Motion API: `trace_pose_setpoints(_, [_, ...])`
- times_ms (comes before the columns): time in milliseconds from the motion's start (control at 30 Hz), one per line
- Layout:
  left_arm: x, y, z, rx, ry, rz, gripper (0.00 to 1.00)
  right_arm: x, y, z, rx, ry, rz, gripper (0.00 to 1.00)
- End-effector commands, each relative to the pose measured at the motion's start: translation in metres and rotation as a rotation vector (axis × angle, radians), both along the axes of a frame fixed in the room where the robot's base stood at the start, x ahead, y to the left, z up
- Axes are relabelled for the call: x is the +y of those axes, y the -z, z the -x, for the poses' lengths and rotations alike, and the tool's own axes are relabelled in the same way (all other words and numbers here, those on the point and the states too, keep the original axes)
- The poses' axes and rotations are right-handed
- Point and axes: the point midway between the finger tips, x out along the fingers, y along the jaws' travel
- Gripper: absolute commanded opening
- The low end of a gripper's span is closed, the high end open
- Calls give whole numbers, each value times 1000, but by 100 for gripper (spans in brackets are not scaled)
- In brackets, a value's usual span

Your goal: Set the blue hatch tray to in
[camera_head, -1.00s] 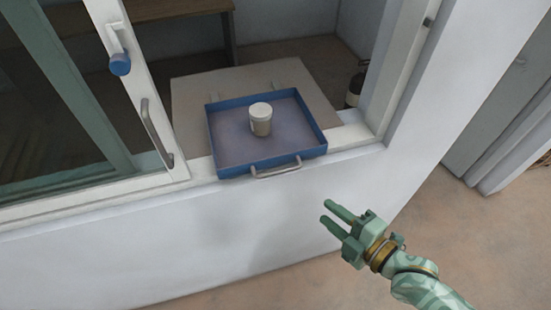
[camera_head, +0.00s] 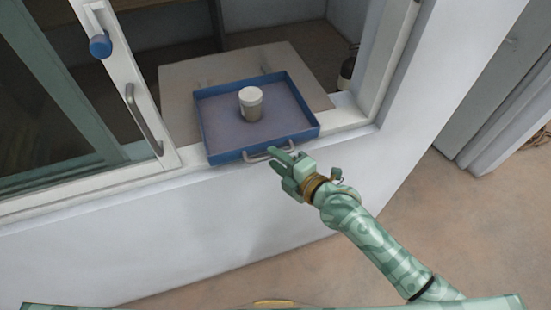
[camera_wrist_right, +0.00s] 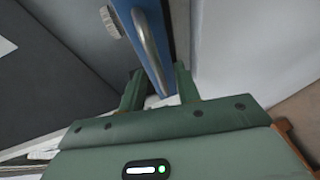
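The blue hatch tray (camera_head: 222,152) rests in the window opening, across the sill, with its front edge and metal handle (camera_head: 258,156) facing me. A small white-lidded jar (camera_head: 250,104) stands upright in it. My right gripper (camera_head: 283,153) is at the right end of the handle. In the right wrist view, its two fingers (camera_wrist_right: 160,88) are apart, with the handle (camera_wrist_right: 150,50) and the blue tray wall (camera_wrist_right: 175,25) in front of and between them. I cannot tell whether they touch the handle. My left gripper is not in view.
A sliding window frame (camera_head: 119,75) with a blue knob (camera_head: 100,46) and a vertical handle (camera_head: 143,118) stands left of the tray. A pale board (camera_head: 180,92) lies behind and under the tray. The right window post (camera_head: 385,65) stands close by. Floor is clear at right.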

Motion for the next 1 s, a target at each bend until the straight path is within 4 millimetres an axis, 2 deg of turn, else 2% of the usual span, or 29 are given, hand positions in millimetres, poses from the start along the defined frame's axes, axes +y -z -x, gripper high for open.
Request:
trace_pose_setpoints(367, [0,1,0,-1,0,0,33,6,1,-7,1,0,-1,33])
trace_pose_setpoints(400, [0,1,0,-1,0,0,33,6,1,-7,1,0,-1,27])
trace_pose_setpoints(500, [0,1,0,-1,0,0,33,6,1,-7,0,0,0,0])
trace_pose_setpoints(700, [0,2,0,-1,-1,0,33,6,2,-9,0,0,0,0])
trace_pose_setpoints(833, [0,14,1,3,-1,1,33,12,5,-29,-4,-1,-1,0])
trace_pose_setpoints(1000, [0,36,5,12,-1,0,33,26,7,-70,-3,-2,1,0])
